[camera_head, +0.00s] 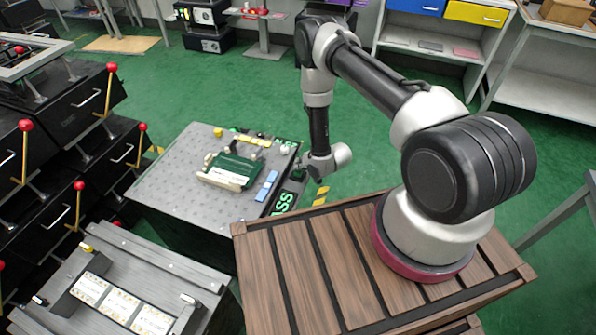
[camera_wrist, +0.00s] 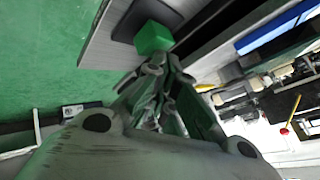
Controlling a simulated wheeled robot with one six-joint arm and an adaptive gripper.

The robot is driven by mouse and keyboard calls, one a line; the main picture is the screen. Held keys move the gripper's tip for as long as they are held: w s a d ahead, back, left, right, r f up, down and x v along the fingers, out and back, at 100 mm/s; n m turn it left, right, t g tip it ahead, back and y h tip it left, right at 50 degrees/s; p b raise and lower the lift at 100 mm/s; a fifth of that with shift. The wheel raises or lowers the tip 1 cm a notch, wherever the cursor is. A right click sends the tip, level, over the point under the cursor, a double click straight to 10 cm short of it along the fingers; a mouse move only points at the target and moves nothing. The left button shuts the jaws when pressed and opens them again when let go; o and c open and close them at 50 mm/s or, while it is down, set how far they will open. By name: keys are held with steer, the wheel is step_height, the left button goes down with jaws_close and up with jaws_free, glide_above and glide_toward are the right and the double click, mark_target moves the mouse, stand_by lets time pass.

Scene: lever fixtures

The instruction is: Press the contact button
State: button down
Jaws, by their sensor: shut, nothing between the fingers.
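A green block-shaped button (camera_wrist: 153,38) stands on a dark base at the edge of a grey surface, at the top middle of the wrist view. It looks like the contact button, but I see no label on it. My gripper (camera_wrist: 156,76) is shut and empty, with its fingertips just below the button in the picture. I cannot tell whether they touch it. In the head view my wrist is over the right edge of the grey perforated table (camera_head: 165,185). My fingertips and this button cannot be made out there.
A green and cream fixture (camera_head: 230,170), blue blocks (camera_head: 267,185) and a yellow bar (camera_head: 250,138) are on the table. Black units with red-knobbed levers (camera_head: 110,70) stand at the left. A grey bench with white cards (camera_head: 120,303) is at front left. Green floor is open behind.

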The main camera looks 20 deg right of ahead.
steer(key=shift+r, duration=0.85)
step_height(320, 180, up, 5)
stand_by(0.3)
stand_by(0.7)
